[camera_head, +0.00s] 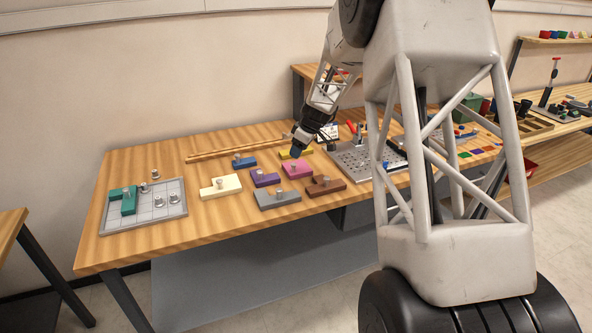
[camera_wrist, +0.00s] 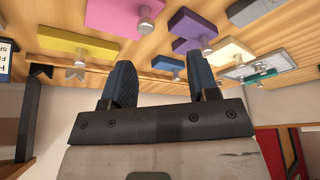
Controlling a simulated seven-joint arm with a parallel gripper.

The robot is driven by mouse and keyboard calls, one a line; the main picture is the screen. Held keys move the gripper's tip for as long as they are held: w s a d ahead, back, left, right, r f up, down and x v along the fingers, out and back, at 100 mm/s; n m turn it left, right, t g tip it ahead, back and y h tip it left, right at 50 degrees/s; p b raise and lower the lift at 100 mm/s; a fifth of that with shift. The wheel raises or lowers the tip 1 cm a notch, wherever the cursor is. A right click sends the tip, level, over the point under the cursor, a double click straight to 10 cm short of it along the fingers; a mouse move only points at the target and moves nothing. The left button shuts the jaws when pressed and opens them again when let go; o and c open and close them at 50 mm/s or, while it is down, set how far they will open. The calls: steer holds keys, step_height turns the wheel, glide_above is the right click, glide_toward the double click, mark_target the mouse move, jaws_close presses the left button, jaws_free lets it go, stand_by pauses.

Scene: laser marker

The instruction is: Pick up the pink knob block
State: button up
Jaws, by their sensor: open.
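The pink knob block (camera_head: 297,171) lies flat on the wooden table, with its metal knob up, among other coloured blocks. It also shows at the top of the wrist view (camera_wrist: 118,16), partly cut off by the picture edge. My gripper (camera_head: 297,151) is above the table, just behind the pink block as seen by the head camera. In the wrist view my gripper (camera_wrist: 161,75) has its two dark blue fingers spread apart with nothing between them.
Close around are a yellow block (camera_wrist: 75,43), a purple block (camera_head: 265,179), a grey block (camera_head: 277,200), a brown block (camera_head: 326,187), a cream block (camera_head: 220,188) and a blue block (camera_head: 244,163). A perforated metal plate (camera_head: 352,165) stands to the right. A grid tray (camera_head: 143,213) is at left.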

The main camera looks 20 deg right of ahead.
mark_target(294, 164)
steer(key=shift+w+d+f, duration=0.65)
steer(key=shift+w+f, duration=0.1)
steer(key=shift+f, duration=0.1)
steer(key=shift+x, duration=1.2)
steer(key=shift+f, duration=0.1)
steer(key=shift+x, duration=2.5)
steer(key=shift+a, duration=0.1)
